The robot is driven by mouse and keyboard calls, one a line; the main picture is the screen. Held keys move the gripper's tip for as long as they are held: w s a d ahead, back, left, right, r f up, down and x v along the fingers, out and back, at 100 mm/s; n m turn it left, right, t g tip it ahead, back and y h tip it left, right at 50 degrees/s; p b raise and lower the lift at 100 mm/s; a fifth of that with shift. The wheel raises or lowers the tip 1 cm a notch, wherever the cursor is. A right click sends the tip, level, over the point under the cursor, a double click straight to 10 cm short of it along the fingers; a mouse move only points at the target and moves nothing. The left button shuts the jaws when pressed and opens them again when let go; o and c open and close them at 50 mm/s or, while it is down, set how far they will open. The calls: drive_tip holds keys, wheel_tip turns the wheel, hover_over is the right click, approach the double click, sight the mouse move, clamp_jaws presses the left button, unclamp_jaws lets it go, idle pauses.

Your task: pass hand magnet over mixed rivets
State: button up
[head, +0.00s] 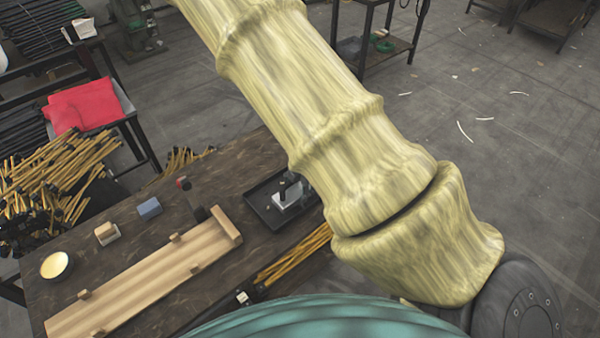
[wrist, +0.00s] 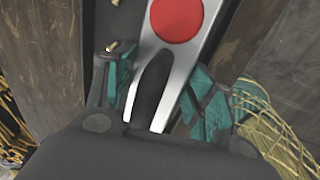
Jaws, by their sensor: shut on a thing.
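In the wrist view my gripper (wrist: 158,92), with teal finger pads, is shut on the black grip of a silver flat piece with a red disc, which looks like the hand magnet (wrist: 200,50). A small brass-coloured bit (wrist: 112,47) shows by the left finger; I cannot tell if it is a rivet. In the head view my gripper does not show. A dark tray (head: 262,218) on the bench holds a silver block with a black knob (head: 287,195), partly beside my arm. I cannot tell whether it is the held piece. No pile of mixed rivets is clearly visible.
The dark wooden bench (head: 70,290) carries a light wooden board (head: 150,285), a blue block (head: 149,208), a tan block (head: 106,233) and a round yellow dish (head: 56,265). Yellow rods (head: 295,255) lie near the tray. A red cloth (head: 85,104) is at back left.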

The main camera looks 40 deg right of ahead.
drive_tip(key=shift+f+b, duration=0.65)
drive_tip(key=shift+f, duration=0.25)
drive_tip(key=shift+w+r+p, duration=0.2)
drive_tip(key=shift+r+p, duration=0.1)
drive_tip(key=shift+p, duration=0.1)
drive_tip(key=shift+w+a+p, duration=0.2)
drive_tip(key=shift+w+p, duration=1.2)
drive_tip(key=shift+w, duration=1.45)
drive_tip(key=shift+w+r+p, duration=0.35)
drive_tip(key=shift+r+p, duration=0.1)
drive_tip(key=shift+p, duration=0.2)
wheel_tip(320, 180, up, 8)
drive_tip(key=p, duration=0.7)
drive_tip(key=shift+f, duration=0.2)
drive_tip(key=shift+s, duration=0.1)
